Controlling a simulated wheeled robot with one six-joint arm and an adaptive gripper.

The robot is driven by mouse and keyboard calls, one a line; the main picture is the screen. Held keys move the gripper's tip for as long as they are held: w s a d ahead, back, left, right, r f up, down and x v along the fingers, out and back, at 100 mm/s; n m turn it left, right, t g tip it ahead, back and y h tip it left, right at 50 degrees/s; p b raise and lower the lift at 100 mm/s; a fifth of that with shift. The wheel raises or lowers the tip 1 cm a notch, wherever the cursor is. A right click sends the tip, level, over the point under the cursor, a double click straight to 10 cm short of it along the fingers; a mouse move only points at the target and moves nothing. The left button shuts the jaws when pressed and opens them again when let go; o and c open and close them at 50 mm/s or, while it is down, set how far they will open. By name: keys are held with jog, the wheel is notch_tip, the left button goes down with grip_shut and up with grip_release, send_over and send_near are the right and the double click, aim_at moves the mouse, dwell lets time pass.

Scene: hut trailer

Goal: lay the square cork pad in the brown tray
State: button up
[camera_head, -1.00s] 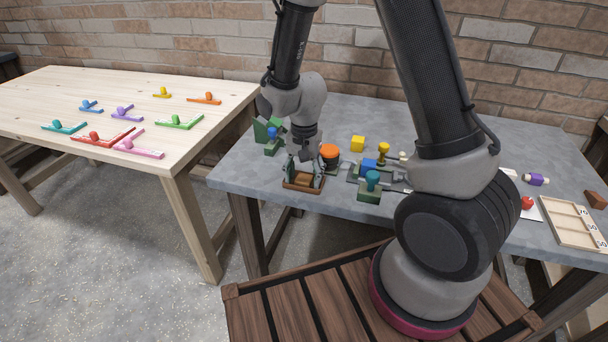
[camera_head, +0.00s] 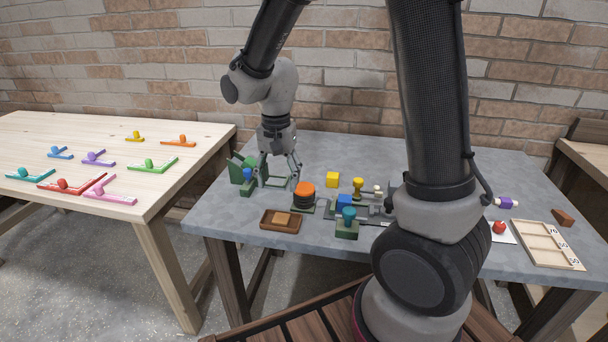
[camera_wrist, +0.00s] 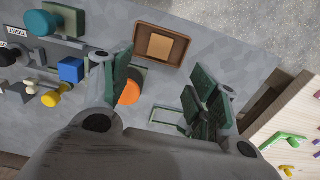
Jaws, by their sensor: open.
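The brown tray (camera_head: 281,228) stands near the front left edge of the grey table. The square cork pad (camera_head: 283,218) lies inside it, and nothing holds it. In the wrist view the cork pad (camera_wrist: 160,47) shows flat within the tray (camera_wrist: 143,37), apart from my fingers. My gripper (camera_head: 279,182) is open and empty, above the table behind the tray. In the wrist view my gripper's fingers (camera_wrist: 155,100) are spread wide, with bare table and part of an orange knob between them.
A dark round piece with an orange top (camera_head: 304,193) stands right of my gripper, close to the tray. Green blocks (camera_head: 240,171) stand on its left.

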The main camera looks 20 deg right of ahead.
jog(key=s+d+r+n+t, duration=0.1)
jog(key=s+d+r+n, duration=0.1)
jog(key=s+d+r, duration=0.3)
jog(key=s+d+r+n+t, duration=0.1)
jog(key=s+d+r, duration=0.25)
jog(key=r, duration=0.35)
jog(key=s+d+r+n+t, duration=0.1)
jog(key=s+d+r+n, duration=0.1)
jog(key=s, duration=0.3)
jog(key=s+d+r+n+t, duration=0.1)
jog(key=s+d+r+n, duration=0.1)
jog(key=s+d, duration=0.2)
jog(key=shift+s+d+r, duration=0.15)
jog(key=shift+s, duration=0.65)
